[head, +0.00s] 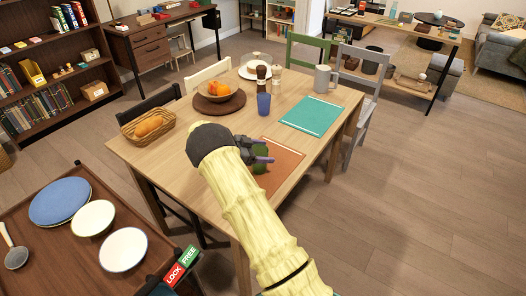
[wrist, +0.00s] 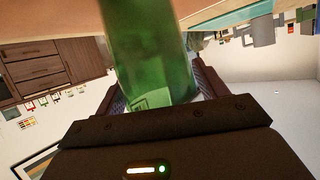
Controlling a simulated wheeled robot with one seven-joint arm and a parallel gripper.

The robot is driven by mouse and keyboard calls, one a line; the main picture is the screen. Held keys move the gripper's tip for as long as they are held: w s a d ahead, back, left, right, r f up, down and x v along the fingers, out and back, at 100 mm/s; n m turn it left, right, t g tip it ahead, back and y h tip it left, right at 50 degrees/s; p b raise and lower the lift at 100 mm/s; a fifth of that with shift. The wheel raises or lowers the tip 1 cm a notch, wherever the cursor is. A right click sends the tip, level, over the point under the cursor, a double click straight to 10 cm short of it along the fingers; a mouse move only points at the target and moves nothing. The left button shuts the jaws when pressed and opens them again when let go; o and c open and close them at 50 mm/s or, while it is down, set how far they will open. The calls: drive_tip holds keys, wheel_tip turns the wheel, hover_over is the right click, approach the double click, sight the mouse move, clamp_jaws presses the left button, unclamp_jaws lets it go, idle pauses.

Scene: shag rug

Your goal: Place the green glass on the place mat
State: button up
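The green glass (wrist: 150,55) stands out large in the wrist view, between the two fingers of my gripper (wrist: 160,95), which look closed on its sides. In the head view my gripper (head: 263,154) is over the near side of the table, with the green glass (head: 260,160) partly hidden between its fingers. Right below and beside them is an orange-brown place mat (head: 284,164). Whether the glass's base touches the mat is hidden. A second, teal place mat (head: 312,116) lies farther back on the right.
On the wooden table (head: 180,150) are a blue cup (head: 263,104), a fruit bowl (head: 219,95), a bread basket (head: 148,125), shakers and a grey mug (head: 322,79). A cart with plates (head: 122,250) stands at lower left. Chairs surround the table. The floor at right is clear.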

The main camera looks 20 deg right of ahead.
drive_tip(key=shift+o, duration=0.6)
drive_tip(key=shift+r, duration=0.2)
drive_tip(key=v, duration=1.2)
drive_tip(key=shift+b, duration=0.35)
